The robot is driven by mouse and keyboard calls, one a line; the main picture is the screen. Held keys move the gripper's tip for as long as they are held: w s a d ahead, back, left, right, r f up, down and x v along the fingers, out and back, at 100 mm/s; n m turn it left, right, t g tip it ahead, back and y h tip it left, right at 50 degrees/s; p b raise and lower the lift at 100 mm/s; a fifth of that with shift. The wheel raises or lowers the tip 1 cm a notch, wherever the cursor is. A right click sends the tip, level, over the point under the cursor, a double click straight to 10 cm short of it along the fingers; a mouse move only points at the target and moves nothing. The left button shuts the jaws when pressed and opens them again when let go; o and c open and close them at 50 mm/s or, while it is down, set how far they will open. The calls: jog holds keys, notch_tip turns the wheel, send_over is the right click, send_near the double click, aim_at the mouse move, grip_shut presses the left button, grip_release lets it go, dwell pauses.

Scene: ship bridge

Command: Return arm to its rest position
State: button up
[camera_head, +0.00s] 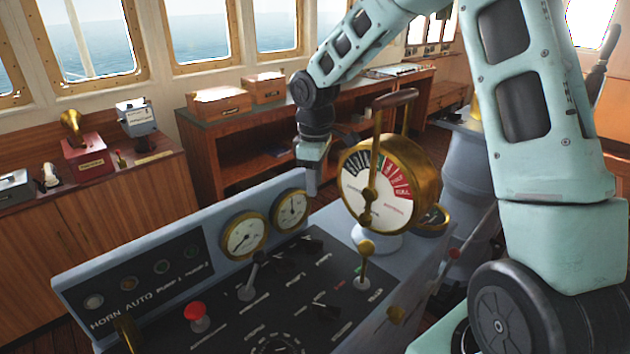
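My gripper (312,180) hangs at the end of my pale green arm, pointing down, above the back edge of the grey control console (75,275). It is just left of the round brass engine telegraph (377,190) and right of two brass gauges. The fingers are small and partly hidden behind the console top, so their opening cannot be made out. I see nothing held in it. My arm rises from the lower right, bends at the top of the picture and comes down to the gripper.
The console carries a red knob (195,311), a black lever (251,276) and a brass-knobbed lever (364,265). Wooden cabinets (110,220) and a desk (215,124) with boxes stand behind, under windows. A grey pedestal (462,165) stands behind my arm.

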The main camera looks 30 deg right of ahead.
dwell(0.4)
jog(key=s+a+r+b, duration=0.1)
jog(key=s+a+b, duration=0.1)
jog(key=s+a, duration=1.45)
jog(key=s, duration=0.5)
jog(key=s+a+f+b, duration=0.1)
jog(key=s+a, duration=0.3)
jog(key=s, duration=0.4)
jog(key=shift+s+a+m+y, duration=0.15)
jog(key=shift+a+m+y, duration=0.1)
jog(key=shift+m+y, duration=0.05)
